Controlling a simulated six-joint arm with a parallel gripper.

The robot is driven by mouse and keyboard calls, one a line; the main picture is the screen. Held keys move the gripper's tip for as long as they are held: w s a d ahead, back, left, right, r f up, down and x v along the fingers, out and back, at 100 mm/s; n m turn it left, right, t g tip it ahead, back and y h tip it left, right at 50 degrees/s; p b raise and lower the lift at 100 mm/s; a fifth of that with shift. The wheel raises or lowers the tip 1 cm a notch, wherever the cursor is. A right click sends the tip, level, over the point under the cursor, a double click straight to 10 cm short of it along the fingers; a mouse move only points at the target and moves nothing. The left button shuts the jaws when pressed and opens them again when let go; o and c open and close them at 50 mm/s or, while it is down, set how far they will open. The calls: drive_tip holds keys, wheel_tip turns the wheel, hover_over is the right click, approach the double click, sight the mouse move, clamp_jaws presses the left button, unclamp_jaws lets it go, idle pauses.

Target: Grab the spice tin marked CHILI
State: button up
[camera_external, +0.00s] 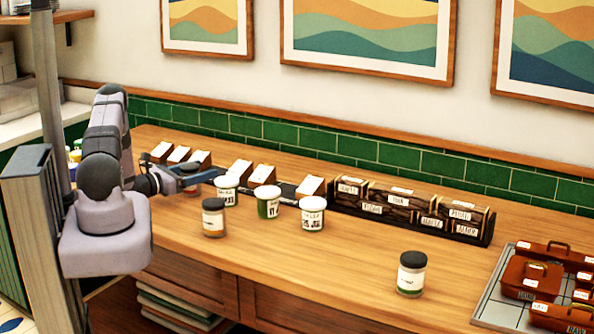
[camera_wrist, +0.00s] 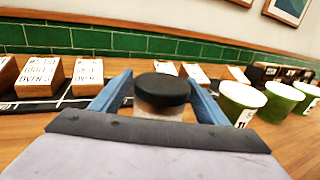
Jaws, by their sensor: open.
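I cannot read CHILI on any label. A jar with a black lid (camera_wrist: 162,88) stands between the two blue fingers of my gripper (camera_wrist: 160,92) in the wrist view; its label is hidden. My gripper (camera_external: 207,177) is open around it, low over the counter's left part. A second black-lidded jar with brown contents (camera_external: 213,218) stands in front of my gripper, and a third with a white label and green base (camera_external: 411,275) stands at the front right. A dark rack (camera_external: 400,218) at the back holds several labelled dark containers.
Several white-and-green tubs (camera_external: 312,214) stand just right of my gripper. Wooden blocks with white cards (camera_external: 263,174) line the back. A grey tray (camera_external: 491,300) with reddish-brown lidded boxes (camera_external: 531,278) is at the right. The middle front of the counter (camera_external: 320,265) is clear.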

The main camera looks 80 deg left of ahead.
drive_tip(key=shift+w, duration=0.15)
drive_tip(key=c, duration=1.2)
drive_tip(key=shift+a+r, duration=0.1)
drive_tip(key=shift+r, duration=0.1)
drive_tip(key=shift+r+b, duration=1.3)
drive_tip(key=shift+r, duration=3.55)
